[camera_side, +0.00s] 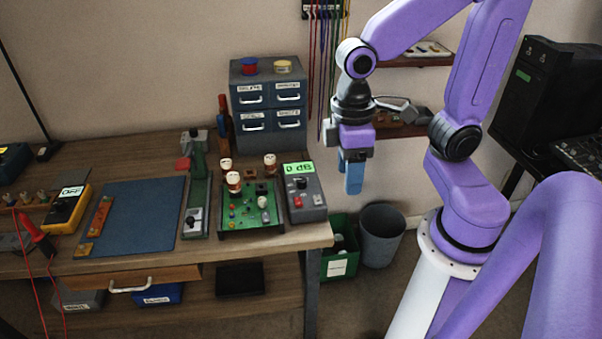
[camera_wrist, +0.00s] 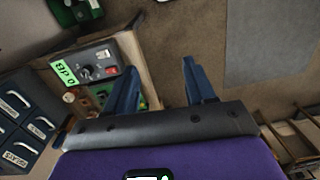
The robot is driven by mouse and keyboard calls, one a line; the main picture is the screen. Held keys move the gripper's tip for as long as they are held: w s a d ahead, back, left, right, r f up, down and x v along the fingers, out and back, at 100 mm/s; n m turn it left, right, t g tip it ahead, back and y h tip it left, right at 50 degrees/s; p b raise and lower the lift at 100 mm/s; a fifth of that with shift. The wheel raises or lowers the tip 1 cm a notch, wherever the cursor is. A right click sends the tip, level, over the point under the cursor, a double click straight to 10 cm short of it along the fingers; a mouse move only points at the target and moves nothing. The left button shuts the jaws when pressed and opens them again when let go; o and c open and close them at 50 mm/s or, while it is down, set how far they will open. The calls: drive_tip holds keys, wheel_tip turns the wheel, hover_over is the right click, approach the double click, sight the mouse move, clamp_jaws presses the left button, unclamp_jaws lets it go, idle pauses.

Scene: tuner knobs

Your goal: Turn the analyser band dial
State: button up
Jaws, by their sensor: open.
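A grey box (camera_side: 307,207) with a green display reading "0 dB" stands at the right end of the bench. No band lettering is readable, so I cannot tell which knob is the analyser band dial. In the wrist view the box (camera_wrist: 103,50) lies at upper left, beyond the left finger. My gripper (camera_side: 353,188) hangs in the air above and right of the box, past the bench's right end. In the wrist view my gripper (camera_wrist: 158,66) is open, with nothing between its blue fingers.
A green circuit board (camera_side: 250,212) with several capped tubes stands left of the box. A blue drawer cabinet (camera_side: 269,105) rises behind. A green bin (camera_side: 338,265) and a grey bin (camera_side: 381,235) stand on the floor below my gripper. The air between gripper and box looks clear.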

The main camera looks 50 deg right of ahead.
drive_tip(key=w+d+m+g, duration=0.1)
drive_tip(key=w+m, duration=0.4)
drive_tip(key=w, duration=0.3)
drive_tip(key=m+g+y, duration=0.1)
drive_tip(key=m+y, duration=0.3)
drive_tip(key=m, duration=0.9)
hover_over(302, 179)
drive_tip(key=w+d, duration=0.5)
drive_tip(key=d, duration=0.1)
wheel_tip(302, 179, down, 4)
drive_tip(key=r, duration=0.1)
drive_tip(key=x, duration=1.7)
drive_tip(key=shift+s+d+f, duration=0.1)
drive_tip(key=shift+s+f, duration=0.3)
drive_tip(key=shift+s, duration=0.05)
drive_tip(key=shift+h, duration=0.3)
clamp_jaws()
